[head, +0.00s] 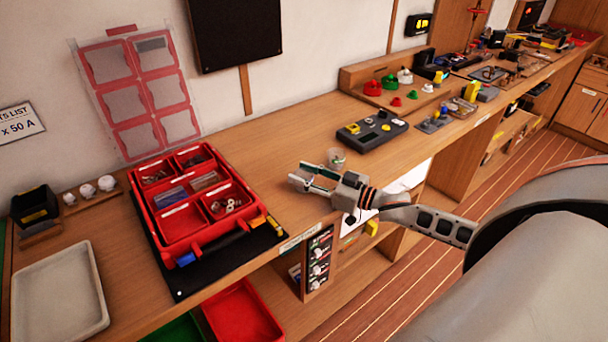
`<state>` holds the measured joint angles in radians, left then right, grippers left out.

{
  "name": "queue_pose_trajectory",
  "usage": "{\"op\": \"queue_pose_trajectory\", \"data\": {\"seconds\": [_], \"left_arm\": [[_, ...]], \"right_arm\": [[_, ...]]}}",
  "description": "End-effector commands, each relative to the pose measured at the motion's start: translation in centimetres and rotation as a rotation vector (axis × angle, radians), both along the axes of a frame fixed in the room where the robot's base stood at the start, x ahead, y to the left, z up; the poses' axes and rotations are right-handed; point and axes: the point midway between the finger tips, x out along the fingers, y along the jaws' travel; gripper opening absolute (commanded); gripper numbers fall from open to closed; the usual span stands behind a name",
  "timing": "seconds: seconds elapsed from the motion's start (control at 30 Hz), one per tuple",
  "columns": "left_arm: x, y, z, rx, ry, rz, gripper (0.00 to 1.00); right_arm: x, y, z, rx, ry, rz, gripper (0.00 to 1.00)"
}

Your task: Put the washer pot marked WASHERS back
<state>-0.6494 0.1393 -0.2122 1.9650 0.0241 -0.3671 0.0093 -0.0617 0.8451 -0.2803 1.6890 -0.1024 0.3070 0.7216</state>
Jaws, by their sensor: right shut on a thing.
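My right gripper (300,179) is above the bench, to the right of the red case, with its fingers pointing left. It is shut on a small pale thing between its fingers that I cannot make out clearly. A small clear pot (336,157) shows just behind the upper finger, its lower part hidden; no marking is readable. The red case (144,216) holds several small compartments. Its front left compartment (182,222) looks empty, and the front right one (224,203) holds ring-shaped pieces. I cannot read the word WASHERS anywhere. My left gripper is not in view.
The case stands on a black mat (225,258) near the front edge. A pale tray (60,295) lies at the left. A dark grey device (372,134) stands behind my right gripper. Bare bench lies between the case and the gripper.

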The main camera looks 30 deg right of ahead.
Motion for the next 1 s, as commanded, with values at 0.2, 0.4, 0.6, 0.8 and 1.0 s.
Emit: {"op": "queue_pose_trajectory", "data": {"seconds": [0.2, 0.4, 0.6, 0.8, 1.0], "left_arm": [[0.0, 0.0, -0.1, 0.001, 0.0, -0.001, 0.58], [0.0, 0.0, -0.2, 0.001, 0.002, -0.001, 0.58], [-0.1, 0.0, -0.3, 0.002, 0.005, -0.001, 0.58], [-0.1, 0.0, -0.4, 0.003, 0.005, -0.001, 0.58], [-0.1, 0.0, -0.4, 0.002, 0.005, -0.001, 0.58]], "right_arm": [[0.0, 0.0, -0.2, 0.0, 0.0, 0.0, 0.51], [0.0, 0.0, -0.2, 0.001, 0.0, 0.0, 0.51], [-0.6, -0.3, -0.1, 0.0, 0.004, -0.001, 0.51], [-2.8, -1.4, -0.2, 0.0, 0.006, 0.0, 0.51], [-5.6, -2.8, -0.1, 0.0, 0.004, 0.0, 0.51]]}}
